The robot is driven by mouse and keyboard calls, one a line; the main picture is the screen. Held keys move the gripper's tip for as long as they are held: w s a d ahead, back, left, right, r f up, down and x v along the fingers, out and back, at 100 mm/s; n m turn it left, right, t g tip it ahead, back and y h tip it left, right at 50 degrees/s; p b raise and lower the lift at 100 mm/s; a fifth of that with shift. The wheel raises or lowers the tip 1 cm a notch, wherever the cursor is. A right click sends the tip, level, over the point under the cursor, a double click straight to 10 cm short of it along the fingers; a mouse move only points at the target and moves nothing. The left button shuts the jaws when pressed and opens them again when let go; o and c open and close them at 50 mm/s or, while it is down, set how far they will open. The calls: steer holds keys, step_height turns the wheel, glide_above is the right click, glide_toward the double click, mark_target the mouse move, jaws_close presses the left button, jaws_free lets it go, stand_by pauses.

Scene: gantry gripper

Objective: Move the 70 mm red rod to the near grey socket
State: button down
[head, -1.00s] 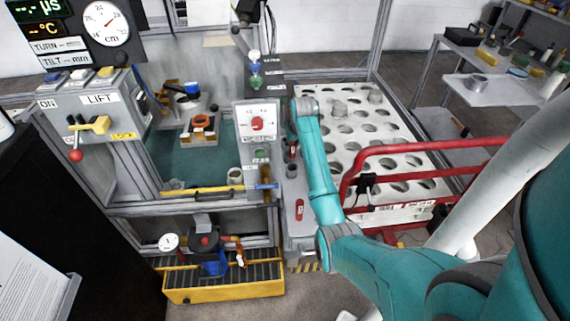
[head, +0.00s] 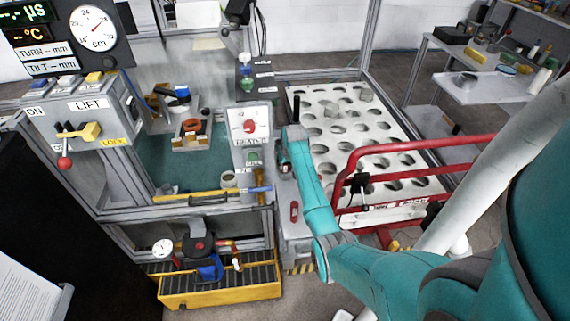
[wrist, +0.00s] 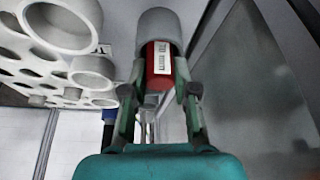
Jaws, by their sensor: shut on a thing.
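My gripper (wrist: 160,84) is shut on the red rod (wrist: 161,60), which has a white label, in the wrist view. A pale grey rounded piece (wrist: 158,24) is at the rod's far end. I cannot tell whether the rod is inside it or only in front of it, nor whether it is the near grey socket. In the head view my gripper (head: 285,164) is small and partly hidden by the arm, beside the grey cabinet right of the heater dial. Another red piece with a white mark (head: 294,211) is on the cabinet's front part.
A white perforated rack (head: 342,145) with grey cups stands right of the arm, behind a red rail (head: 425,146). The heater panel (head: 250,138) is close on the left. A yellow-edged tray (head: 222,292) is low in front. A shelf table stands back right.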

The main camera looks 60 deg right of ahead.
steer(key=c, duration=0.9)
jaws_free()
steer(key=v, duration=1.2)
